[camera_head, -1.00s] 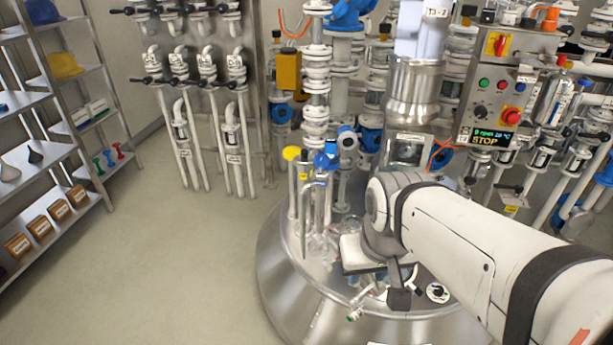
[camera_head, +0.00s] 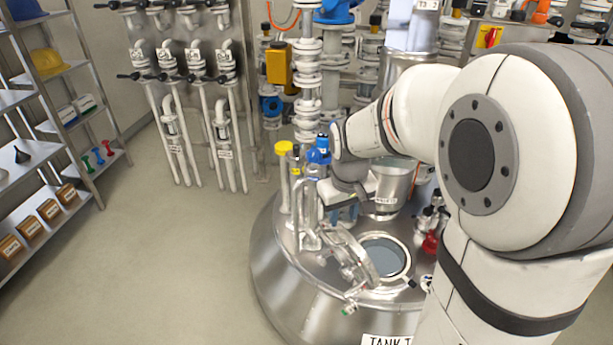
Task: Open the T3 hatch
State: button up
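The steel tank (camera_head: 285,275) stands in the middle, with a label reading "TANK T"; my arm covers the rest of that label. On its top is a round hatch opening (camera_head: 386,258) with a pale rim and a grey-blue inside. The hatch lid (camera_head: 350,256), with its metal fittings, appears tilted up at the left side of the opening. My gripper (camera_head: 347,212) is above and behind the lid, near the tank's upright pipes, and looks apart from the lid. Its fingers are small and partly hidden, so their opening is unclear.
A yellow-capped pipe (camera_head: 284,150) and a blue valve (camera_head: 320,150) rise close to the left of my gripper. A red fitting (camera_head: 431,242) is right of the opening. Shelves (camera_head: 50,120) stand far left. The floor (camera_head: 180,260) left of the tank is clear.

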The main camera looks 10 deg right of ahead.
jog(key=w+f+n, duration=0.2)
jog(key=w+f, duration=0.5)
jog(key=w, duration=0.2)
jog(key=g+p, duration=0.1)
send_near(326, 236)
jog(key=shift+n, duration=0.4)
jog(key=f, duration=0.4)
jog(key=f+p, duration=0.1)
jog(key=f, duration=0.3)
jog(key=shift+w+d, duration=0.15)
jog(key=shift+d, duration=0.05)
grip_shut()
